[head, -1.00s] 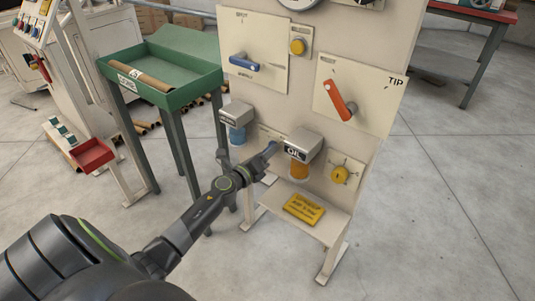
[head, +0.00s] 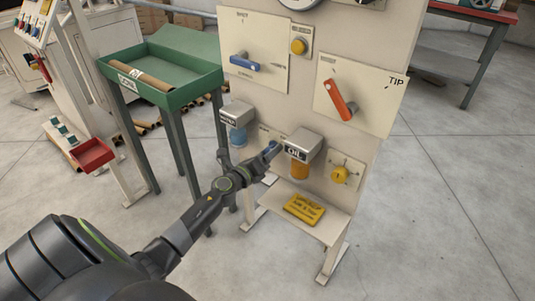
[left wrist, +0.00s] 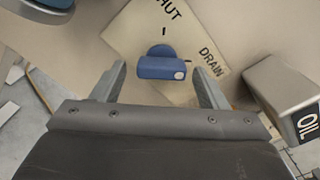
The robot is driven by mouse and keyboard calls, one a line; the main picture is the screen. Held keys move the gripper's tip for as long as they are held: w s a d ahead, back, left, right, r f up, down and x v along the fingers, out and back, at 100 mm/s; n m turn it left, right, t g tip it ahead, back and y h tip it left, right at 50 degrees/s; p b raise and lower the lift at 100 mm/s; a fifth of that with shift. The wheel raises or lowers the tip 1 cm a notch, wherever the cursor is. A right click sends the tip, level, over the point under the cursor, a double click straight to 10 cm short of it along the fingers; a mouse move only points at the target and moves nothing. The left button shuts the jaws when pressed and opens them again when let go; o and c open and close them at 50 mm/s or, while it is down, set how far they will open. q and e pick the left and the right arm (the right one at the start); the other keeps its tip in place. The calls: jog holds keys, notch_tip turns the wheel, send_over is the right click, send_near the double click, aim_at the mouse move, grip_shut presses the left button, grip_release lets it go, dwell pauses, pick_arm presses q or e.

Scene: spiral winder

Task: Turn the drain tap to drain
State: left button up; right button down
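The drain tap (left wrist: 160,67) is a small blue handle with a white dot at its right end in the left wrist view. It sits on a cream plate (left wrist: 195,90) marked SHUT (partly cut off) and DRAIN. The handle lies nearly level in that view, dotted end on the DRAIN side and below that word. My left gripper (left wrist: 162,88) is open, one finger on each side of the tap with gaps visible. In the head view my left gripper (head: 262,160) is at the panel, left of the oil box, partly hiding the tap. My right gripper is not in view.
The grey OIL box (head: 301,144) juts out close to the right of my left gripper; it also shows in the left wrist view (left wrist: 285,88). The water box (head: 236,115) with a blue cup is to the left. A shelf with a yellow sign (head: 304,209) is below.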

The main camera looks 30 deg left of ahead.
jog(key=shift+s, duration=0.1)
pick_arm(q)
jog(key=s+a+b, duration=0.1)
jog(key=s+b, duration=0.3)
jog(key=s, duration=1.3)
jog(key=shift+s+a, duration=0.15)
jog(key=shift+s, duration=0.05)
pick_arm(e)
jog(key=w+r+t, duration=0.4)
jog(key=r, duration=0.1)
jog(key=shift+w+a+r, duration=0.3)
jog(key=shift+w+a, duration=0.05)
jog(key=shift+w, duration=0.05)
